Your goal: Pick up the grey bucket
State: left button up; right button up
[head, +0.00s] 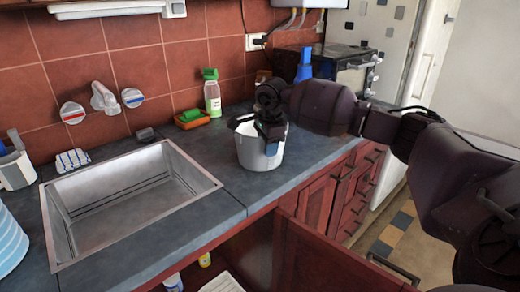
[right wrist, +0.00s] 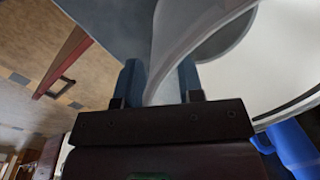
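The grey bucket (head: 262,158) stands upright on the dark counter to the right of the sink. My right gripper (head: 258,130) points down at the bucket's rim and hides part of its opening. In the right wrist view the two fingers (right wrist: 160,85) stand apart, with the bucket's pale wall (right wrist: 172,50) running between them. One finger is on the inner side of the wall and one on the outer side. I see no clear firm contact on both sides. My left gripper is not in view.
A metal sink (head: 125,205) lies to the left. A green-capped bottle (head: 212,97) and a sponge in an orange dish (head: 191,119) stand behind. A blue bottle (head: 304,66) is at the back right. A cabinet door (head: 325,255) stands open below the counter.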

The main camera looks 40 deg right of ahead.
jog(key=shift+r, duration=0.1)
grip_shut()
jog(key=shift+r, duration=0.15)
